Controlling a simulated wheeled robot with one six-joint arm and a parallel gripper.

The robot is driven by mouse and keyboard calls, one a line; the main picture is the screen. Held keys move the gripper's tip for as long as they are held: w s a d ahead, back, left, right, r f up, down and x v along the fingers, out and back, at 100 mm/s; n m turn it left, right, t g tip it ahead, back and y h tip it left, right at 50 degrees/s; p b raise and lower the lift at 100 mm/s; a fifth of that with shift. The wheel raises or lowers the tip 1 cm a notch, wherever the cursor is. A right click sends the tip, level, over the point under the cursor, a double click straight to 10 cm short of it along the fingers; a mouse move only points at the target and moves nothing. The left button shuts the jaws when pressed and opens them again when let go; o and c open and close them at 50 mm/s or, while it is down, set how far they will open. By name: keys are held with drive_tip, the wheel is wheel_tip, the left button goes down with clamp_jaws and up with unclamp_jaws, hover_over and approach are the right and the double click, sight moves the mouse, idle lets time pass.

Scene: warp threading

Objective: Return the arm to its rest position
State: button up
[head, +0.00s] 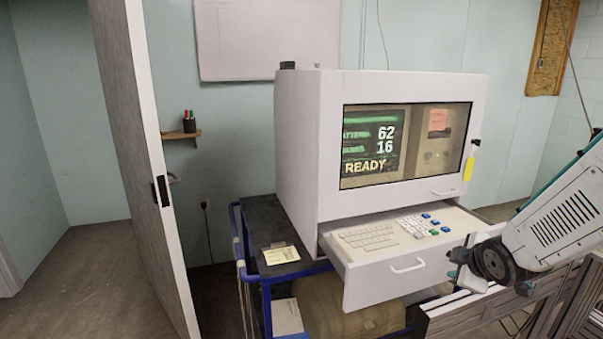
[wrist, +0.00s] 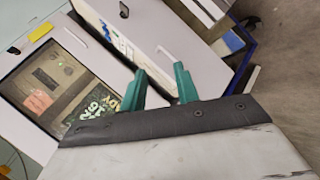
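My arm comes in from the right edge of the head view, white with a dark vent and a round dark joint. My gripper (head: 456,270) is at its lower end, by the right front corner of the pulled-out keyboard drawer (head: 372,286). In the wrist view my gripper (wrist: 160,70) shows two green fingers standing apart with nothing held between them. The drawer's white handle (wrist: 168,52) shows beyond the fingertips. In the head view the gripper is to the right of that handle (head: 407,266). Whether the gripper touches the drawer is unclear.
The white cabinet (head: 300,150) has a screen (head: 372,150) reading READY, 62 and 16. It stands on a blue-framed cart (head: 267,303) with a note. A door (head: 135,130) stands at left. Metal frame rails (head: 455,318) lie below my arm. Floor (head: 90,270) is clear at left.

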drive_tip(key=s+a+r+m+g, duration=0.2)
drive_tip(key=s+a+r+m, duration=0.1)
drive_tip(key=s, duration=0.6)
drive_tip(key=s+a+r+m+g, duration=0.3)
drive_tip(key=s+r+m, duration=0.1)
drive_tip(key=s, duration=0.6)
drive_tip(key=s+a+r+m+g+y, duration=0.1)
drive_tip(key=s+a+r+m+g, duration=0.2)
drive_tip(key=s, duration=0.6)
drive_tip(key=shift+s+r+m, duration=0.2)
drive_tip(key=shift+r+m, duration=0.4)
drive_tip(key=shift+m, duration=0.6)
drive_tip(key=shift+c, duration=0.3)
clamp_jaws()
